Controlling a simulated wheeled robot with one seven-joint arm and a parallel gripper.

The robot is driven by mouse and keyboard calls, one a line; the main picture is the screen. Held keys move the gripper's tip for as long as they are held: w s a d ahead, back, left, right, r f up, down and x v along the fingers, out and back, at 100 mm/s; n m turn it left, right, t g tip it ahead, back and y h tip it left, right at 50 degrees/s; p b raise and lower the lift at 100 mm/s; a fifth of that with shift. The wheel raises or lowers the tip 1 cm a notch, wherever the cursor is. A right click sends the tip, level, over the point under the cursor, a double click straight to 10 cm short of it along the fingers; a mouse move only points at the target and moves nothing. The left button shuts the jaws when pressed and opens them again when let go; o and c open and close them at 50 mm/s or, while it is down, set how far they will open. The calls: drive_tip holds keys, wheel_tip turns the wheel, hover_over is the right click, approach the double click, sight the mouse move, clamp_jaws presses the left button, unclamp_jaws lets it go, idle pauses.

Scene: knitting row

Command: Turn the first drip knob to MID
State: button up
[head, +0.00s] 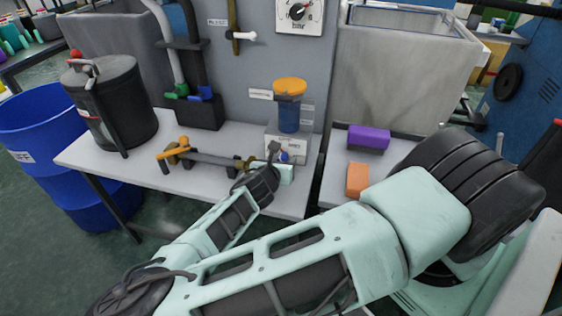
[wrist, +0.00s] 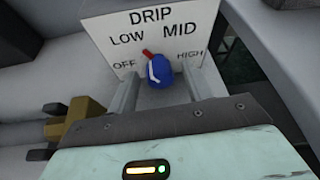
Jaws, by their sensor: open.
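The drip panel (wrist: 190,18) is a white plate marked OFF, LOW, MID and HIGH. A blue drip knob (wrist: 160,73) with a white line sits below the labels. Its red pointer (wrist: 147,52) points up and left, between LOW and MID and nearer to LOW. My gripper (wrist: 160,82) is open, with one grey finger on each side of the knob. I cannot tell whether either finger touches it. In the head view my gripper (head: 280,165) is at the front of the grey drip unit (head: 298,135), and largely hides the knob.
A blue jar with an orange lid (head: 289,108) stands on the drip unit. A brass-ended bar fixture (head: 205,157) lies left of my gripper on the bench (head: 120,165). A purple block (head: 369,138) and an orange block (head: 357,179) lie to the right.

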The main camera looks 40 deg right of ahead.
drive_tip(key=shift+c, duration=0.3)
drive_tip(key=c, duration=0.9)
drive_tip(key=m+t, duration=0.1)
drive_tip(key=m+y, duration=0.1)
drive_tip(key=m, duration=0.1)
drive_tip(key=shift+s+d+t, duration=0.15)
drive_tip(key=shift+t, duration=0.25)
drive_tip(key=m+t+y+b, duration=0.1)
drive_tip(key=m, duration=0.2)
drive_tip(key=shift+s+d+f+t, duration=0.1)
drive_tip(key=shift+t, duration=0.2)
drive_tip(key=shift+m+t+y+b, duration=0.4)
drive_tip(key=shift+m+t+b, duration=0.2)
drive_tip(key=shift+m+b, duration=0.15)
